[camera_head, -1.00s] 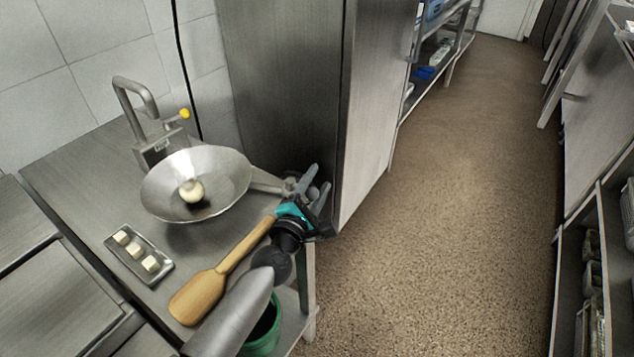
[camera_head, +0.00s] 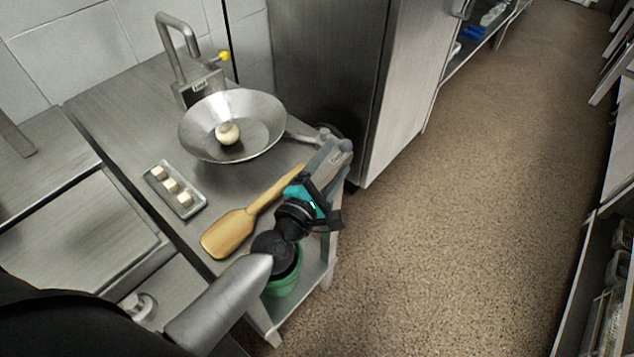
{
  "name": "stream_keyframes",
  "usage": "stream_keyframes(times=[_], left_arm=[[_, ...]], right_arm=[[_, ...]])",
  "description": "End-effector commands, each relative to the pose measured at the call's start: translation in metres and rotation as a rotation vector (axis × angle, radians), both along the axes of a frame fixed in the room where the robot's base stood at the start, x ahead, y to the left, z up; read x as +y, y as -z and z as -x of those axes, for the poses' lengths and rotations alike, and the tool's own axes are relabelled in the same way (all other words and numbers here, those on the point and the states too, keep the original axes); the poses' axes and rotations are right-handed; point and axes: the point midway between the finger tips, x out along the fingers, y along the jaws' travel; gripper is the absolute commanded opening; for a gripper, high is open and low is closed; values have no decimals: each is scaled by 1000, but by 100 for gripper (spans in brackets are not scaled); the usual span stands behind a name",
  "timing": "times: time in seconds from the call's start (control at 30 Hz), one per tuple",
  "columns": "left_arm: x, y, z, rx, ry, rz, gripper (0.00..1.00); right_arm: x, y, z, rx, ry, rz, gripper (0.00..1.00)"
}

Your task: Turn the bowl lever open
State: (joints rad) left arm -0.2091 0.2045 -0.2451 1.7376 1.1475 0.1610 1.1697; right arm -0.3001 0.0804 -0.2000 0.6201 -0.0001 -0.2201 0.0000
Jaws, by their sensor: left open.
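A shallow metal bowl (camera_head: 262,108) stands tilted on the steel counter with a pale round ball (camera_head: 228,133) in it. A metal bar (camera_head: 301,137) reaches from the bowl's right side toward the counter's right end. A tap-like steel fixture (camera_head: 200,88) stands behind the bowl and carries a short lever with a yellow knob (camera_head: 224,56). My left gripper (camera_head: 333,152) is open at the counter's right edge, just in front of the bar's outer end. Its fingers partly hide that end, and I cannot tell whether they touch it. My right gripper is not in view.
A wooden paddle (camera_head: 232,232) lies on the counter, its handle reaching behind my gripper. A small tray (camera_head: 190,208) holds several pale cubes. A green bucket (camera_head: 284,283) sits below the counter. A tall steel cabinet (camera_head: 410,100) stands close behind; the floor to the right is clear.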

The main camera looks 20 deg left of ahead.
Motion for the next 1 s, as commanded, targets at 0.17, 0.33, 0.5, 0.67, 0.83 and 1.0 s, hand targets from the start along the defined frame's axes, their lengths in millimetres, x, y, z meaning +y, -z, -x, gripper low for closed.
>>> stream_keyframes(times=[0.17,0.33,0.5,0.67,0.83,1.0], left_arm=[[4,1,33,1,1,-3,66],[7,1,54,1,1,-2,66],[9,0,65,1,1,0,66],[9,0,67,-1,-1,0,66],[9,0,67,-1,-1,0,66],[9,0,67,0,0,0,66]], right_arm=[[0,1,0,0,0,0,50],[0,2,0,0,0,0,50],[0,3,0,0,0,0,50],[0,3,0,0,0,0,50],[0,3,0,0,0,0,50],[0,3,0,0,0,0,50]])
